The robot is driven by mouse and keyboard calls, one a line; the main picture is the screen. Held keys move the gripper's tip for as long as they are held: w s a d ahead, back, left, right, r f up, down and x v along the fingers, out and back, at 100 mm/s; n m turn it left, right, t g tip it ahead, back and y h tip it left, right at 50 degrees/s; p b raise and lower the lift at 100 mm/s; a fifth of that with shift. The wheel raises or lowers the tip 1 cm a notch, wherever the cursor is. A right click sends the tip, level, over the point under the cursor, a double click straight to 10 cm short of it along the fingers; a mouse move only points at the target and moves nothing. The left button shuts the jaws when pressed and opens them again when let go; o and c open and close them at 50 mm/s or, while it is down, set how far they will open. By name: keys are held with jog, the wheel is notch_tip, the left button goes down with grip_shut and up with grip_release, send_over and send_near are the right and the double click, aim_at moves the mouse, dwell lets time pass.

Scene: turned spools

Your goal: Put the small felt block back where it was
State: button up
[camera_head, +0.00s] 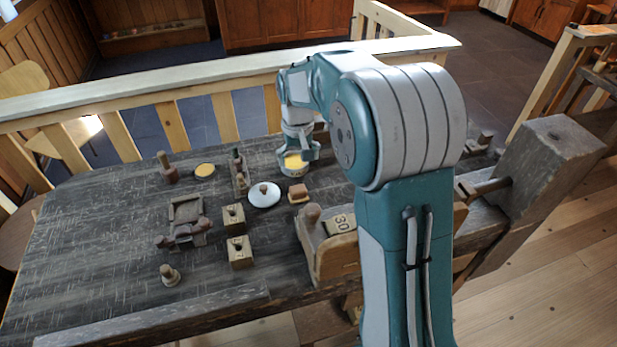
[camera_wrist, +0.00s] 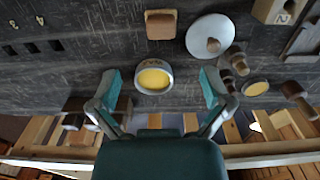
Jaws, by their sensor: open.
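A small brown block with a paler side, likely the felt block (camera_head: 298,192), lies on the dark bench right of a pale round lid. It also shows at the top of the wrist view (camera_wrist: 160,24). My gripper (camera_head: 298,152) is open above a round tin with yellow contents (camera_head: 293,168). In the wrist view the spread fingers (camera_wrist: 160,88) are on either side of the tin (camera_wrist: 154,77); I cannot tell whether they touch it. The felt block is apart from the fingers, nothing held. The knobbed lid (camera_head: 264,195) lies flat on the bench.
Two numbered wooden blocks (camera_head: 233,217) (camera_head: 239,252), a wooden tray (camera_head: 187,210) with turned pieces, a yellow disc (camera_head: 204,170) and upright spools (camera_head: 167,168) stand left. A vise (camera_head: 545,165) is right. A pale railing (camera_head: 190,80) runs behind. The bench's left end is clear.

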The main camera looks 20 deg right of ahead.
jog(key=s+r+t, duration=0.2)
jog(key=s+r, duration=0.1)
jog(key=s, duration=0.6)
jog(key=s+r+t, duration=0.1)
jog(key=s+r, duration=0.3)
jog(key=s, duration=0.5)
jog(key=s+r+t, duration=0.2)
jog(key=s+r, duration=0.2)
jog(key=s, duration=0.6)
jog(key=shift+t, duration=0.3)
jog(key=shift+r, duration=0.15)
